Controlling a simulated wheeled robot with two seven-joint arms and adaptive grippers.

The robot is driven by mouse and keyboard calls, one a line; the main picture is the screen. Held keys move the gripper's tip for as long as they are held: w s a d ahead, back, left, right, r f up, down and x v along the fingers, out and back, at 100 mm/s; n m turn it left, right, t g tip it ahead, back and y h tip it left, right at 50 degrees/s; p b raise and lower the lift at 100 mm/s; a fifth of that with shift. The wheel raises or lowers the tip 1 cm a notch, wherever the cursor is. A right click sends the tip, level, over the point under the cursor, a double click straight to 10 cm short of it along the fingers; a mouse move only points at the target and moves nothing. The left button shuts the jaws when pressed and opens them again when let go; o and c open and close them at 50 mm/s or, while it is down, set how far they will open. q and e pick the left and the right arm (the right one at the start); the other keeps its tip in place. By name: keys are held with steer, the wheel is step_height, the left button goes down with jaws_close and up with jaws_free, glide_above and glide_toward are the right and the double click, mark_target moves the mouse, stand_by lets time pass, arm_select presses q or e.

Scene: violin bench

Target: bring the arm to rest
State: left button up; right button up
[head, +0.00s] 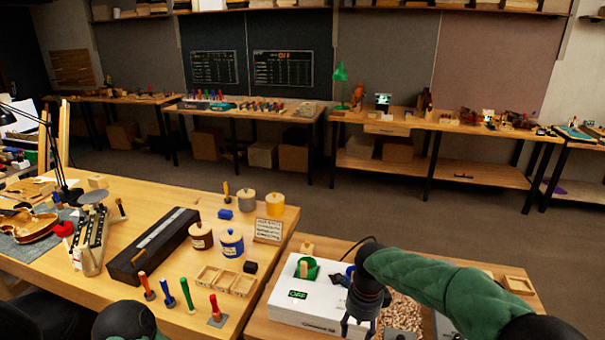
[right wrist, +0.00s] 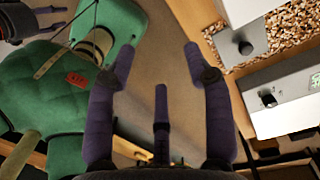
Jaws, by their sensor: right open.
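My right arm in its green sleeve comes in from the right in the head view. Its gripper (head: 358,326) hangs fingers-down by the right end of a white box (head: 300,317) with a green display. In the right wrist view the purple-grey fingers of the right gripper (right wrist: 155,65) stand wide apart, with nothing between them and only floor behind. Part of the white box (right wrist: 290,105) shows to the right of the fingers. I cannot tell whether the gripper touches the box. My left gripper is not in the head view; only a dark rounded arm part shows at the bottom left.
Wood chips (head: 402,312) fill a tray right of the white box. The left bench holds a long black case (head: 152,246), jars, upright coloured-handled tools and a violin (head: 30,226). Open floor lies behind the benches.

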steer(key=s+a+f+n+y, duration=0.15)
steer(key=s+f+n, duration=0.3)
steer(key=f, duration=0.55)
steer(key=s+a+f+n+y, duration=0.1)
steer(key=s+a+f+n, duration=0.3)
steer(key=f, duration=0.6)
steer(key=s+d+f+n, duration=0.1)
steer(key=s+f+n, duration=1)
steer(key=s, duration=0.3)
steer(key=shift+s+d+f+t+y, duration=0.3)
steer(key=shift+y, duration=0.15)
